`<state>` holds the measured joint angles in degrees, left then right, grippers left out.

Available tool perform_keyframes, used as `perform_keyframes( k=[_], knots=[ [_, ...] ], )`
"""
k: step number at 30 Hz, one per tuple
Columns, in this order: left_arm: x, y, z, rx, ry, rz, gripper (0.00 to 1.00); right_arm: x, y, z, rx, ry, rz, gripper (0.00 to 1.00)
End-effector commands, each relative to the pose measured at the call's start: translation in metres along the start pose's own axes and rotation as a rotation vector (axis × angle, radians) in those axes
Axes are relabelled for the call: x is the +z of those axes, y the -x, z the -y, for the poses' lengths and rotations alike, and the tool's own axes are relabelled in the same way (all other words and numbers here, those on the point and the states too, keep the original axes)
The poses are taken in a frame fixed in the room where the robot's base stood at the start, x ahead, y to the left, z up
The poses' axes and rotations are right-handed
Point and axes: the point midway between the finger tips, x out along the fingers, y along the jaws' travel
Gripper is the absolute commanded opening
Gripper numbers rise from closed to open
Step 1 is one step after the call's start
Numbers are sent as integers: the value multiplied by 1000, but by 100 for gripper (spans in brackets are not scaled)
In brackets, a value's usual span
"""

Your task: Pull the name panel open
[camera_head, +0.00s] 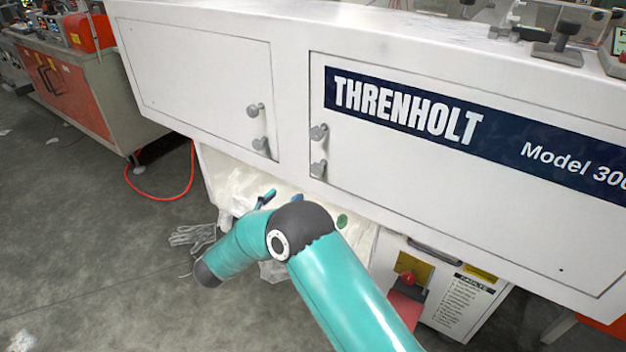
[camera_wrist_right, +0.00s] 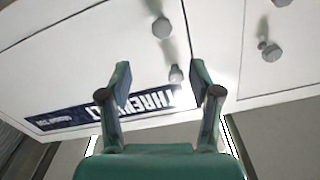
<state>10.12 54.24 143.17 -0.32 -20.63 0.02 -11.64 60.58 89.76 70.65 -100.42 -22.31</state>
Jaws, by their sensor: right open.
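The name panel (camera_head: 450,190) is a white hinged door with a dark blue THRENHOLT strip, and it looks flush with the machine front. Two grey knobs, an upper knob (camera_head: 318,132) and a lower knob (camera_head: 318,169), sit at its left edge. My right gripper (camera_head: 266,198) is below and left of these knobs, mostly hidden behind my own teal arm. In the right wrist view the gripper (camera_wrist_right: 160,76) is open and empty. One panel knob (camera_wrist_right: 176,73) appears between its fingertips, apparently beyond them; the other knob (camera_wrist_right: 162,27) is above. My left gripper is not in view.
A second white door (camera_head: 200,75) with two knobs is left of the name panel. Below are clear plastic film (camera_head: 240,185), a pale glove (camera_head: 192,235) on the floor and a red button (camera_head: 409,278). An orange-sided bench (camera_head: 70,95) stands at left.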

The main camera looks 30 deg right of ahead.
Motion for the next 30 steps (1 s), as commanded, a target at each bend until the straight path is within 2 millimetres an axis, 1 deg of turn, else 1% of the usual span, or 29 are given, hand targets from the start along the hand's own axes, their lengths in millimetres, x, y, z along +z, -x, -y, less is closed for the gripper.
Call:
perform_keyframes(
  k=[5, 15, 18, 21, 24, 27, 30],
  knots=[
    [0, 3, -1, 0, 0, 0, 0, -1, -29, 0, 2, -2, 0, 63],
    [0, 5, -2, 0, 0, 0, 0, -1, -103, 0, 0, -2, 0, 63],
    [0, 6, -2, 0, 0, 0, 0, 0, -122, 1, -2, -1, 1, 63],
    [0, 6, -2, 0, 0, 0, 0, 0, -137, 1, -2, 0, 1, 63],
    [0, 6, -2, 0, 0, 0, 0, 1, -148, 2, -5, 0, 2, 63],
    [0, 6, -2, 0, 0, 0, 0, 1, -155, 2, -6, -1, 3, 63],
    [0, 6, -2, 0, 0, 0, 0, 1, -158, 2, -7, 0, 3, 63]
  ],
)
